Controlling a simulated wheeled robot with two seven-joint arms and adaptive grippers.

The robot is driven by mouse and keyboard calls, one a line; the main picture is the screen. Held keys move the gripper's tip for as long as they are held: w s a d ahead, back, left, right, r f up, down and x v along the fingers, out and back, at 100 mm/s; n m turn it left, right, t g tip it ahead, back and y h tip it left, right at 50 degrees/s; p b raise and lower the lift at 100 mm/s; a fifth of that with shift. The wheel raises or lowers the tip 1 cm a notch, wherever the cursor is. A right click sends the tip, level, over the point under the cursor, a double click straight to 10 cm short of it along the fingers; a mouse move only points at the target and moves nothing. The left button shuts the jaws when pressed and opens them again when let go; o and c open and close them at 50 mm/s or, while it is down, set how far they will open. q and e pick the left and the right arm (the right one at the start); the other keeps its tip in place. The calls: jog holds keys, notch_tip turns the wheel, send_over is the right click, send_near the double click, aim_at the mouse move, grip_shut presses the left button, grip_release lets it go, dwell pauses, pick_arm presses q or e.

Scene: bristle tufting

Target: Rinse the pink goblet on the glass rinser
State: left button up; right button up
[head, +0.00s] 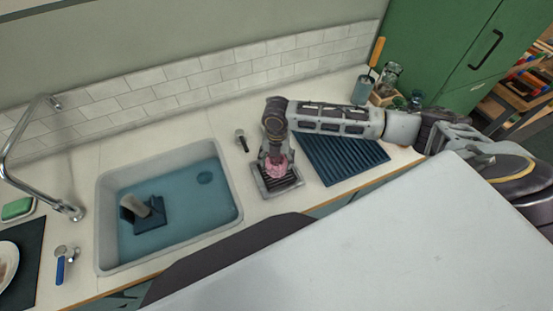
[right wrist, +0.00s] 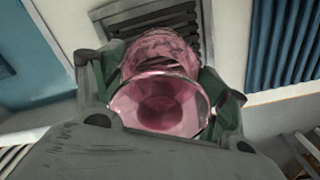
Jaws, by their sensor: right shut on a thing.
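The pink goblet (head: 275,168) is in my right gripper (head: 272,158), above or on the glass rinser (head: 291,184), a dark slatted tray with a pale rim set by the sink. In the right wrist view the goblet (right wrist: 160,100) sits between the two green-padded fingers of my right gripper (right wrist: 165,85), which is shut on it. A round pink end faces the camera, and the far end lies over the rinser's dark slats (right wrist: 150,15). I cannot tell whether the goblet touches the rinser. My left gripper is not in view.
The sink (head: 232,205) to the left holds bluish water and a dark block with a grey cylinder (head: 136,205). A ribbed blue drying mat (head: 345,165) lies right of the rinser. A small tap-like handle (head: 241,140) stands behind it. Glasses (head: 388,78) and a brush holder (head: 363,90) stand at the back right.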

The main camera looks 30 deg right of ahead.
jog(key=shift+f, duration=0.75)
dwell(2.3)
jog(key=shift+r+p, duration=2.55)
jog(key=shift+p, duration=0.15)
jog(key=shift+r, duration=1.05)
